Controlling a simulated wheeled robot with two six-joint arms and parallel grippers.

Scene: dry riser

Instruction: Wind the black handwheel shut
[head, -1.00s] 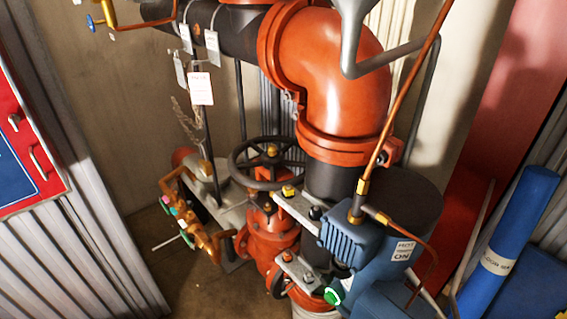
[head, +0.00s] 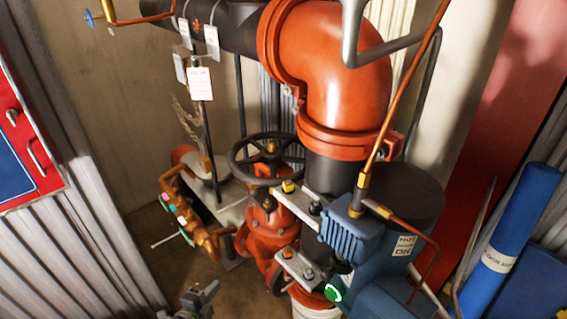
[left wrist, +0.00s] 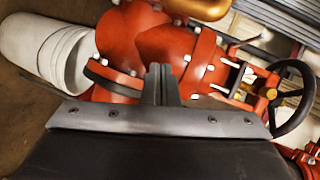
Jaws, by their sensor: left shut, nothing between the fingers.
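The black handwheel (head: 236,168) sits on top of the red valve (head: 268,228) in the middle of the head view, with spokes and a brass-coloured hub. It also shows at the right edge of the left wrist view (left wrist: 306,88). My left gripper (head: 205,294) shows at the bottom of the head view, below and left of the valve, clear of the wheel. In the left wrist view its fingers (left wrist: 161,84) are together and empty, in front of the red valve body (left wrist: 150,40). My right gripper is not in view.
A large orange elbow pipe (head: 335,70) rises behind and right of the wheel. A blue motor unit (head: 345,243) and a copper pipe (head: 400,115) stand close on the right. Brass fittings (head: 190,210) are on the left. A white bucket (left wrist: 45,50) stands by the valve.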

